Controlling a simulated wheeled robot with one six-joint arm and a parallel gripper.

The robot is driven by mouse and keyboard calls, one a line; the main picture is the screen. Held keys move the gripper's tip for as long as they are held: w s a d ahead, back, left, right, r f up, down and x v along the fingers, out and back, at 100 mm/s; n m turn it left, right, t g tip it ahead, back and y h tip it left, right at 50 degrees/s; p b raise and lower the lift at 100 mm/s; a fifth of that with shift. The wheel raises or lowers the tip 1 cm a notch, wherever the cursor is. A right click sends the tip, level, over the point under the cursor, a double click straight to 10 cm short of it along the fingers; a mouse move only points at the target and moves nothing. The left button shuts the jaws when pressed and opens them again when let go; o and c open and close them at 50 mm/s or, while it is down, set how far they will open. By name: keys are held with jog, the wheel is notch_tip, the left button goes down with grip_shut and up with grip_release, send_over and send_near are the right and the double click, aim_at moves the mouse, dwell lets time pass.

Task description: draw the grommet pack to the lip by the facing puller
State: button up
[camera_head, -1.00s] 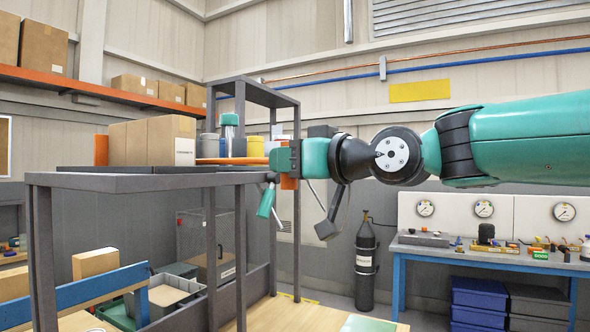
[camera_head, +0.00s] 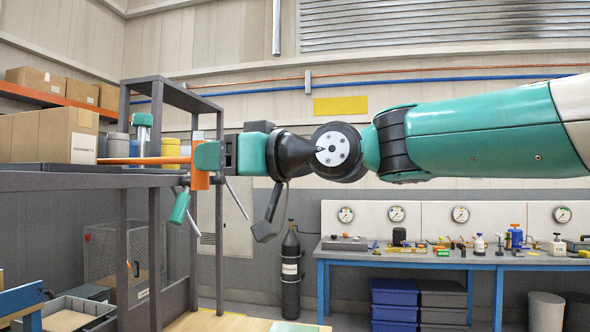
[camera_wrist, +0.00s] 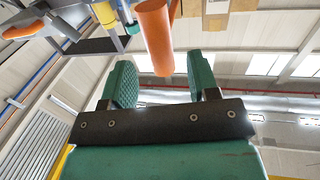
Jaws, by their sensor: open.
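The grommet pack (camera_head: 68,135) is a cardboard box with a printed label, standing on the grey shelf top (camera_head: 100,180) at the left of the head view. The facing puller is orange. Its long bar (camera_head: 150,160) runs level from beside the pack to an upright handle (camera_head: 200,166) at the right. The handle also shows in the wrist view (camera_wrist: 156,35). My gripper (camera_wrist: 162,70) is open, with its green fingertips to either side of the handle's end and visible gaps. In the head view, a green finger overlaps the handle. The puller's far end is hidden behind the pack.
A black gas cylinder (camera_head: 291,270) stands on the floor. A blue-legged bench (camera_head: 420,257) with gauges is at the right.

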jog(key=b+v, duration=0.4)
jog(key=v, duration=0.9)
jog(key=shift+b, duration=0.3)
jog(key=shift+s+d+f, duration=0.1)
jog(key=shift+f, duration=0.05)
